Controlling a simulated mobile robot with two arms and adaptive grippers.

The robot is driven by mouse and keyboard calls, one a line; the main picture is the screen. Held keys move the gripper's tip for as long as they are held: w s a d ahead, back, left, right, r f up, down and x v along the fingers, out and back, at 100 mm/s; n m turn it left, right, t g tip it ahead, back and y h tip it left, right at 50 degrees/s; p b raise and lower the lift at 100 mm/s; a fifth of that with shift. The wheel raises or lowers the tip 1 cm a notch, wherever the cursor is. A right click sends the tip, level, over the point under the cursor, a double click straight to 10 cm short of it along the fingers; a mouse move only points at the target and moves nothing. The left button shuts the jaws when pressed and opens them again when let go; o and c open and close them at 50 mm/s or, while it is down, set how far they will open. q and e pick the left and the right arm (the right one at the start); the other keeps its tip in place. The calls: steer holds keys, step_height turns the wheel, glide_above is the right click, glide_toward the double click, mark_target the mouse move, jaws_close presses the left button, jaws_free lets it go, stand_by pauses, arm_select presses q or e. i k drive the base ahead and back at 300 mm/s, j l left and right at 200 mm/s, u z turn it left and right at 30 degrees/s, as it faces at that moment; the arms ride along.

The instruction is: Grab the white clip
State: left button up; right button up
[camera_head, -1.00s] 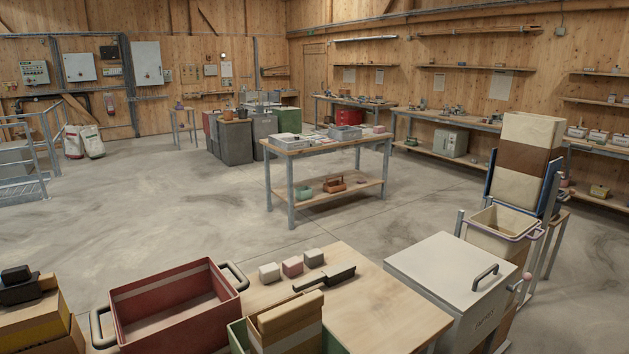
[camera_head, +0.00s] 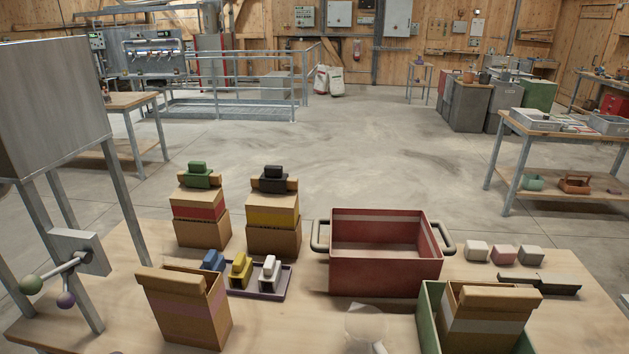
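A white clip (camera_head: 268,272) stands at the right end of a small dark purple tray (camera_head: 284,283) on the wooden table. A yellow clip (camera_head: 240,269) stands just left of it, and a blue clip (camera_head: 213,261) is further left, partly hidden behind a cardboard box. Neither of my grippers shows in the view, so nothing is seen touching the white clip.
An open red crate (camera_head: 385,275) stands right of the tray. A cardboard box (camera_head: 190,315) with a pink band stands in front of the tray's left end. A pale translucent object (camera_head: 364,322) is at the front. Boxes topped with green (camera_head: 198,175) and black (camera_head: 272,178) clips stand behind.

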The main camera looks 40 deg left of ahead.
mark_target(271, 271)
steer(key=u, duration=1.6)
